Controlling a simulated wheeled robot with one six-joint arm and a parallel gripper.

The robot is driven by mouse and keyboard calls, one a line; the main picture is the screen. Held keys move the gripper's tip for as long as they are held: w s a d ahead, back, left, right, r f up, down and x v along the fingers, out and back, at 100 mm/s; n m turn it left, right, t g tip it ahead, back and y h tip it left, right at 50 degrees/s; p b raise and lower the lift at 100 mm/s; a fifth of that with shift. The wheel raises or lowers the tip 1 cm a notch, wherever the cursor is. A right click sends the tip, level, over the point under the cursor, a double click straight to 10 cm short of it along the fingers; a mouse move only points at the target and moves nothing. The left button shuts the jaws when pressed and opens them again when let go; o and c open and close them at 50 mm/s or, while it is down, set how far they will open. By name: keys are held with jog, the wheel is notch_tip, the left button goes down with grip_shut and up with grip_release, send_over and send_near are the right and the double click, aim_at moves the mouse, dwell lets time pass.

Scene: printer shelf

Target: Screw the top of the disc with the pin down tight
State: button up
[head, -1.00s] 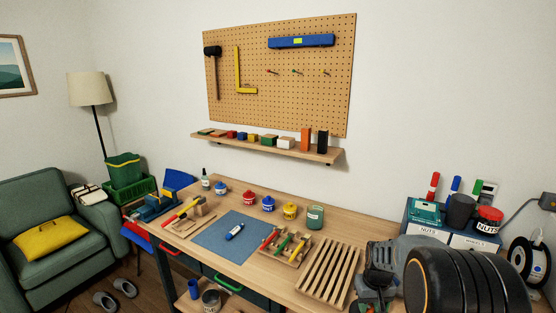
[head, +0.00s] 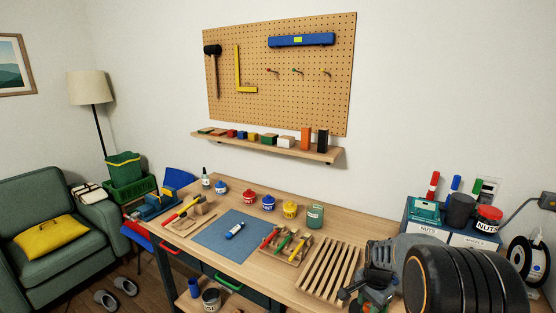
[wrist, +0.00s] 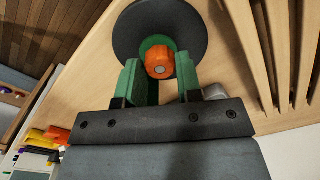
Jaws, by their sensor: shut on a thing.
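In the wrist view my gripper (wrist: 159,72) has its two green-padded fingers on either side of an orange knob-like top (wrist: 157,64), shut on it. Whether any gap remains between top and disc cannot be told. In the head view my gripper (head: 364,296) is at the bench's right front, and my arm hides most of the disc.
A slatted wooden rack (head: 328,270) stands just left of my gripper. A tool tray (head: 286,247), a blue mat (head: 212,243) with a blue-white tube (head: 235,230), and several small jars lie further left. Boxes and a spool (head: 527,262) stand at the right.

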jog(key=m, duration=0.5)
jog(key=o, duration=0.4)
jog(key=n, duration=1.7)
